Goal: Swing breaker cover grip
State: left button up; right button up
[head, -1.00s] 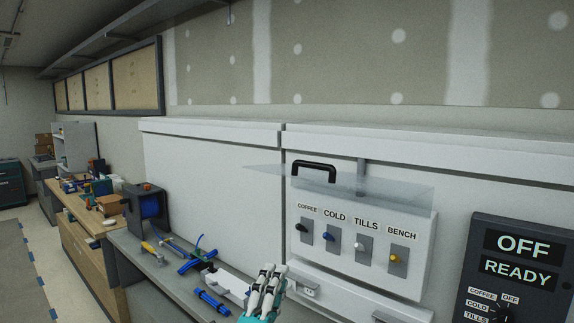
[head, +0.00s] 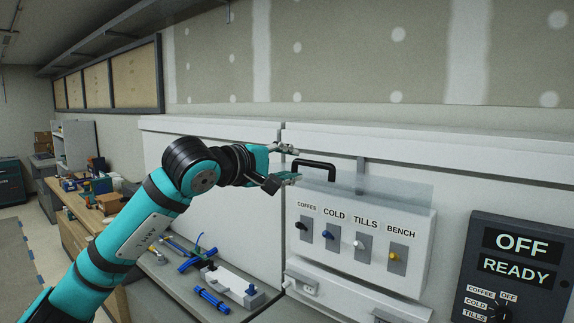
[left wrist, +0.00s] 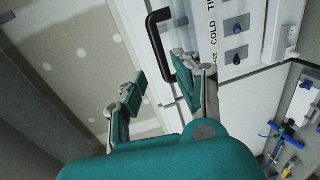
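The breaker cover (head: 385,192) is a clear panel sticking out above the switch box (head: 420,240); its left part is hidden behind my gripper. Its black grip (head: 318,164) is a U-shaped handle at the upper left of the box. My left gripper (head: 295,163) is open and empty at the left end of the grip. In the left wrist view the grip (left wrist: 155,38) lies just past the open fingers (left wrist: 158,88), closer to the right-hand finger. I cannot tell whether they touch. My right gripper is not in view.
Four switches labelled COFFEE, COLD, TILLS and BENCH sit below the cover. A dark panel (head: 515,265) reading OFF and READY stands at the right. Blue tools (head: 212,300) and a white block (head: 232,283) lie on the bench (head: 185,292) under my left arm.

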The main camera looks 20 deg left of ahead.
aim_at(311, 164)
pick_arm(q)
jog(key=p+x, duration=0.2)
jog(key=x, duration=0.1)
jog(key=p+x, duration=0.2)
jog(key=x, duration=0.1)
jog(key=shift+w+d+r, duration=0.15)
jog(key=shift+w+d, duration=0.1)
jog(key=shift+w, duration=0.1)
jog(key=shift+s, duration=0.1)
jog(key=c, duration=0.4)
jog(key=shift+f, duration=0.3)
jog(key=shift+c, duration=1.2)
jog(key=shift+f, duration=0.1)
grip_shut()
jog(key=shift+s, duration=0.1)
jog(key=shift+o, duration=0.3)
grip_release()
jog(key=shift+w+d+f, duration=0.15)
jog(key=shift+w+d, duration=0.05)
jog(key=shift+w, duration=0.25)
grip_shut()
jog(key=shift+s+a+r, duration=0.1)
jog(key=shift+r, duration=0.15)
